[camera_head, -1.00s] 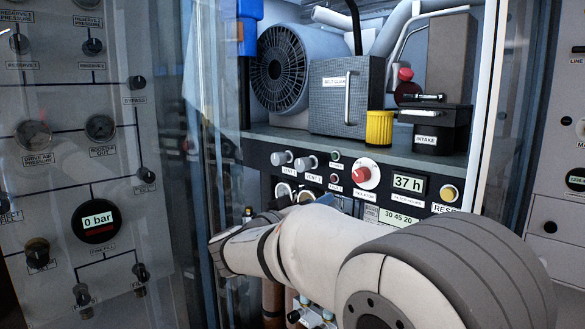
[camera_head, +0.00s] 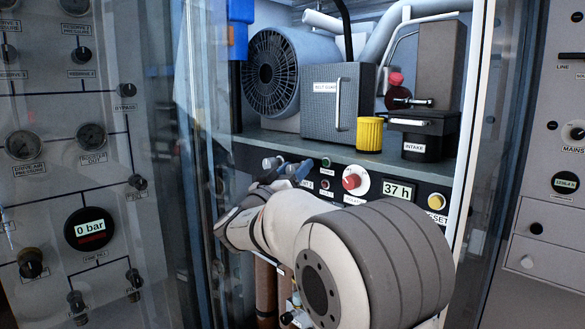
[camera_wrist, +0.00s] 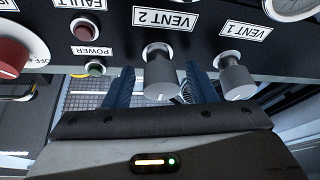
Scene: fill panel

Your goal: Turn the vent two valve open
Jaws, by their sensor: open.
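The vent two valve (camera_wrist: 158,75) is a grey cylindrical knob under the upside-down VENT 2 label (camera_wrist: 163,19) in the wrist view. A short white mark shows on its end. My gripper (camera_wrist: 161,78) is open, with one blue finger on either side of this knob; I cannot tell whether either finger touches it. In the head view my gripper (camera_head: 291,172) is at the vent knobs, and its blue fingers largely hide the vent two valve. The similar vent one knob (camera_wrist: 235,80) stands just beyond the right finger in the wrist view.
A red rotary knob (camera_head: 351,182), small power button (camera_wrist: 95,67) and fault button (camera_wrist: 86,30) sit close by on the same panel. Above is a shelf with a fan unit (camera_head: 271,74) and yellow cap (camera_head: 369,134). A glass door stands left.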

